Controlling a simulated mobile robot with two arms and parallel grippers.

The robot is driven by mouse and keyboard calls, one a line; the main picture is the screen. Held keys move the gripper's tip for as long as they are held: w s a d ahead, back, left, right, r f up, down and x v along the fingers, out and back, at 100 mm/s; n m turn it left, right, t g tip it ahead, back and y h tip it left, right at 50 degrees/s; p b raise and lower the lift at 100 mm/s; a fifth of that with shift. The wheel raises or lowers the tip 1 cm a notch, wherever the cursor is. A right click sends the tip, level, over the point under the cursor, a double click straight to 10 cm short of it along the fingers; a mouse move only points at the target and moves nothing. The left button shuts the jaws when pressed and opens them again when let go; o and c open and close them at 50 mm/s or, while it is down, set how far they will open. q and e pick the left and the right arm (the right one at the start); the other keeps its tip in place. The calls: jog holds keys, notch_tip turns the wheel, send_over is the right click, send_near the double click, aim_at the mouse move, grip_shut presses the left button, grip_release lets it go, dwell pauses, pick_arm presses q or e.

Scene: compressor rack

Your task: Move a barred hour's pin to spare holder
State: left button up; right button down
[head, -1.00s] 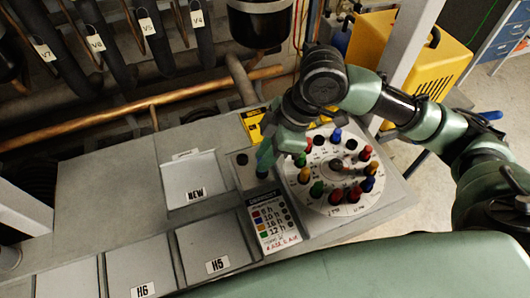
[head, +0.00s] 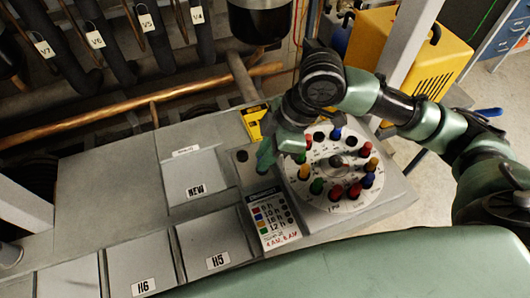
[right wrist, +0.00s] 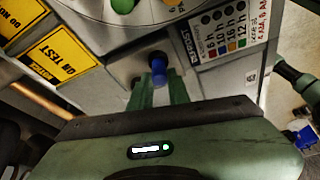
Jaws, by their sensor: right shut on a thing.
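My right gripper (head: 264,163) is shut on a blue pin (right wrist: 158,67), which shows between the green fingers in the right wrist view. The pin is over the small grey holder plate (head: 242,172), left of the dial. I cannot tell whether its lower end is in a hole. A dark open hole (head: 242,156) shows beside the gripper. The white round dial (head: 334,207) carries several red, yellow, green and blue pins around its rim, with empty holes near its far edge. My left gripper is not in view.
A colour legend card (head: 271,220) lies in front of the holder, listing hours and a handwritten red line. Lidded bins marked NEW (head: 192,172), H5 (head: 212,248) and H6 (head: 139,273) lie left. Yellow tags (head: 254,121) and a copper pipe (head: 150,114) are behind.

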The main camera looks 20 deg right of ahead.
jog(key=shift+f, duration=0.3)
dwell(0.4)
jog(key=c, duration=1.3)
grip_release()
jog(key=shift+o, duration=0.2)
jog(key=v, duration=0.7)
jog(key=shift+d+r, duration=0.2)
jog(key=shift+r, duration=0.2)
